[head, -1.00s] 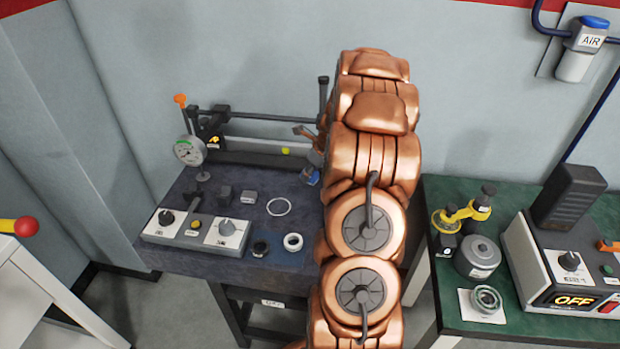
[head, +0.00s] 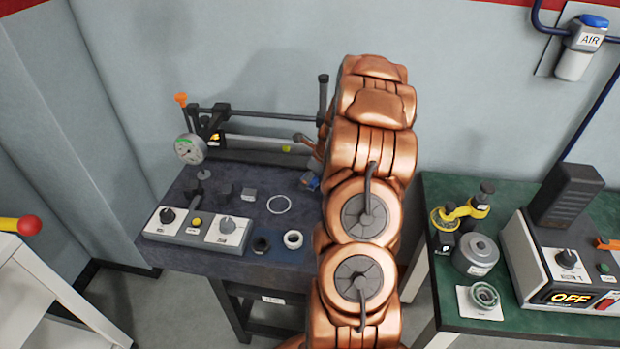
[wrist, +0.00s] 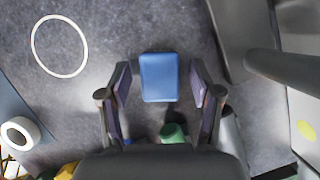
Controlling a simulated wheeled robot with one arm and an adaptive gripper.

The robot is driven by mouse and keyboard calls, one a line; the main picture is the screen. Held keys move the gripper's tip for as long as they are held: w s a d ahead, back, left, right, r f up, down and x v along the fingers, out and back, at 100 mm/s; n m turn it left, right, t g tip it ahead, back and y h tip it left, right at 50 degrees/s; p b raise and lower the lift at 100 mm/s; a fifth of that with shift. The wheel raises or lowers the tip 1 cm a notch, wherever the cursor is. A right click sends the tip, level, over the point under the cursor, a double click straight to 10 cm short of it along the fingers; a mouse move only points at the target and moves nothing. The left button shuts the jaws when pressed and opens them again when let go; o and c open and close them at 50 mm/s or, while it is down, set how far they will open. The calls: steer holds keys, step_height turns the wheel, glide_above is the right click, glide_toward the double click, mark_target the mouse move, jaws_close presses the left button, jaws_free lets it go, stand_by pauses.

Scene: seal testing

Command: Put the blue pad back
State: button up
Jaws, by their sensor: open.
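The blue pad (wrist: 160,77) is a small rounded rectangular block on the dark grey bench top. In the wrist view it lies between the two fingers of my gripper (wrist: 158,90), which is open, with a gap on each side of the pad. The height of the fingers above the bench is hard to tell. In the head view my copper arm hides most of the gripper, and only a bit of blue shows at the arm's left edge.
A white ring (wrist: 59,46) lies left of the pad. A green-topped part (wrist: 174,132) is close by. A rail fixture with a dial gauge (head: 190,149) stands at the back. A control box (head: 197,231) sits front left. A green table (head: 450,300) stands right.

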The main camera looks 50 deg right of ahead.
steer(key=shift+r, duration=0.1)
steer(key=b+v, duration=0.4)
steer(key=v, duration=0.8)
steer(key=s+a+r+n+g+y, duration=0.1)
steer(key=s+a+r+n+g, duration=0.1)
steer(key=a+n, duration=0.8)
steer(key=s+a+r+n+g, duration=0.15)
steer(key=a+n, duration=0.35)
steer(key=a, duration=1)
steer(key=s+a+n+g+h, duration=0.1)
steer(key=s+a+n, duration=0.5)
steer(key=s+n, duration=0.3)
steer(key=s+a+n+g+h, duration=0.1)
steer(key=s+a+n, duration=0.6)
steer(key=s, duration=0.6)
steer(key=n, duration=0.2)
steer(key=shift+a+n+g, duration=0.3)
steer(key=shift+g, duration=0.05)
steer(key=shift+r, duration=0.1)
